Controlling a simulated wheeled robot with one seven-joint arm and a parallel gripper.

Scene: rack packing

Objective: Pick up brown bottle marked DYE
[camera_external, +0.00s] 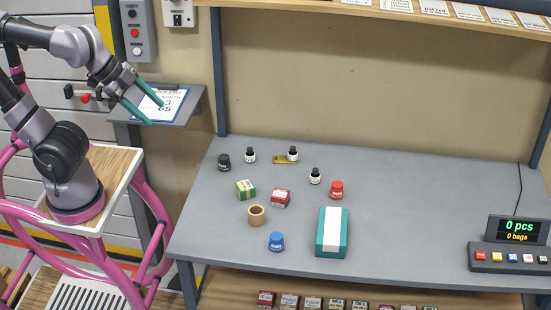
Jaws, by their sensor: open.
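Three small dark bottles with black caps and white labels stand toward the back of the grey table: a left one (250,156), a middle one (293,154) beside a small brass-coloured piece, and a front one (315,177). Their labels are too small to read, so I cannot tell which is the brown bottle marked DYE. My gripper (155,113), with green fingers, is open and empty. It is up at the left, in front of a clipboard, well to the left of the bottles and apart from them.
A button panel (507,258) stands right. The right-middle is clear.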

